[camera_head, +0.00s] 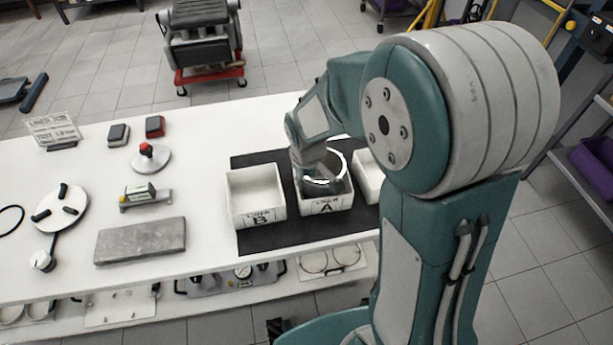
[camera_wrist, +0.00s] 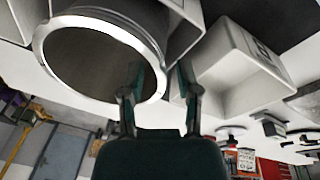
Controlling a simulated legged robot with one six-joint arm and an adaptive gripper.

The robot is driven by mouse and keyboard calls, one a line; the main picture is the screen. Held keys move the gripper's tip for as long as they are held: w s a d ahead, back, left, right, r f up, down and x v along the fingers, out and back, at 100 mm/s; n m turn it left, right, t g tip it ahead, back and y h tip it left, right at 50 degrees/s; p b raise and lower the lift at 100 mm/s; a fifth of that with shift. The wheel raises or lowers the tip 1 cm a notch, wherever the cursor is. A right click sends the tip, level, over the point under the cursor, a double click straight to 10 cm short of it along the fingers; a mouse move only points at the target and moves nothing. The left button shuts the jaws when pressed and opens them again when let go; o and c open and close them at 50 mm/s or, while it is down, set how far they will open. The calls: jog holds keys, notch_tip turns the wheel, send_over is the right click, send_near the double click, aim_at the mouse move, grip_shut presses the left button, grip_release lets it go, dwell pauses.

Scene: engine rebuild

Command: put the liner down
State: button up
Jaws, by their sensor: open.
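The liner, a metal cylinder with a bright rim (camera_head: 325,181), stands in the white bin marked A (camera_head: 326,204), its rim above the bin's walls. In the wrist view the liner (camera_wrist: 85,62) fills the upper left, with its round opening toward the camera. My gripper (camera_wrist: 160,82) is open at the liner's edge. One finger overlaps the opening and the other is outside the wall. I cannot tell whether either finger touches it. In the head view my wrist hides the fingers and part of the liner.
Bin B (camera_head: 256,214) is empty, left of bin A on a dark mat (camera_head: 252,160). A third bin (camera_head: 367,182) is partly hidden by my arm. A grey slab (camera_head: 140,241), a gauge block (camera_head: 146,196) and a red-knobbed disc (camera_head: 151,160) stand further left on the white bench.

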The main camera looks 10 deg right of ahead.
notch_tip(320, 180, up, 10)
jog(key=s, duration=0.2)
jog(key=s+d+r+m+t, duration=0.1)
jog(key=s+d+r+m, duration=0.1)
jog(key=s, duration=0.6)
jog(key=s+d+r+m+t, duration=0.2)
jog(key=s+r+m, duration=0.2)
jog(key=s+r, duration=0.3)
jog(key=shift+s+d+t, duration=0.25)
jog(key=shift+s+t, duration=0.05)
jog(key=shift+s, duration=0.25)
jog(key=shift+a, duration=0.1)
